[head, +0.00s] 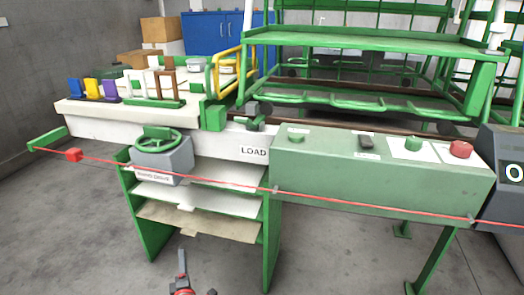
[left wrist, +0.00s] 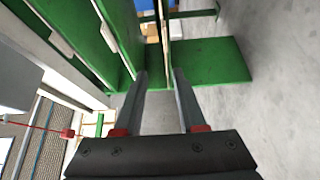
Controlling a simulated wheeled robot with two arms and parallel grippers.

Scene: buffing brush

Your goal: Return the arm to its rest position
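My left gripper (head: 184,275) shows at the bottom of the head view, in front of the green and white machine stand and apart from it. One grey finger points up, with a red part at its base. In the left wrist view, the two grey fingers of my left gripper (left wrist: 160,72) stand apart with nothing held between them. Green panels and grey floor show beyond the fingertips. My right gripper is not in view.
A stand with shelves (head: 195,207), a green control box (head: 350,180) and a handwheel (head: 158,140) lie ahead. A red cord (head: 230,183) runs across their front. A green rack (head: 360,42) stands behind. Grey floor (head: 75,220) is clear at the left.

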